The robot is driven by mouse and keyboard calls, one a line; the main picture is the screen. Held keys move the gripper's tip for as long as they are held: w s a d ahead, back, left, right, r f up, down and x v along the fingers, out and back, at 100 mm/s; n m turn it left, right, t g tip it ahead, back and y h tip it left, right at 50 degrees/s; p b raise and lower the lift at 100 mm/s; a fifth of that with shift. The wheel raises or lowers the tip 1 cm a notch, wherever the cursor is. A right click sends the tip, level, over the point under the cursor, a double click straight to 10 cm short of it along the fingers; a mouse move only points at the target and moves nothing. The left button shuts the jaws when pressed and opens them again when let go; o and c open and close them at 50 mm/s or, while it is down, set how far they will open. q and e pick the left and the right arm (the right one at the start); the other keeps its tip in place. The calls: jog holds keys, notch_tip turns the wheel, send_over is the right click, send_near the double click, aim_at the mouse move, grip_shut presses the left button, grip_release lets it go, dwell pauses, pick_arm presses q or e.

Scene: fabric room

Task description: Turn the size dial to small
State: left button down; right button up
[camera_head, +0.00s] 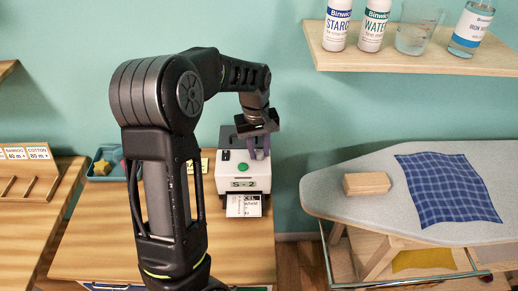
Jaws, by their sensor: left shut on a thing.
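The white label machine (257,183) stands on the wooden table, with a green round button (243,168) on top and a front display (242,184) that seems to read "S-2". A printed label (243,205) sticks out of its front. My left gripper (258,153) points down at the back right of the machine's top, its fingers closed on what appears to be the size dial. The dial itself is hidden by the fingers, so its pointer cannot be read. My right gripper is not in view.
My left arm covers the middle of the table (105,235). A blue tray (122,176) with colored pieces and a wooden rack (50,190) are to the left. An ironing board (350,210) with a wooden block (366,183) and blue plaid cloth (447,190) is right.

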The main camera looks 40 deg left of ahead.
aim_at(258, 153)
pick_arm(q)
jog(key=c, duration=1.1)
grip_release()
notch_tip(258, 153, up, 8)
jog(key=shift+s+a+f+b, duration=0.1)
jog(key=shift+s+a+b, duration=0.05)
jog(key=shift+b, duration=0.45)
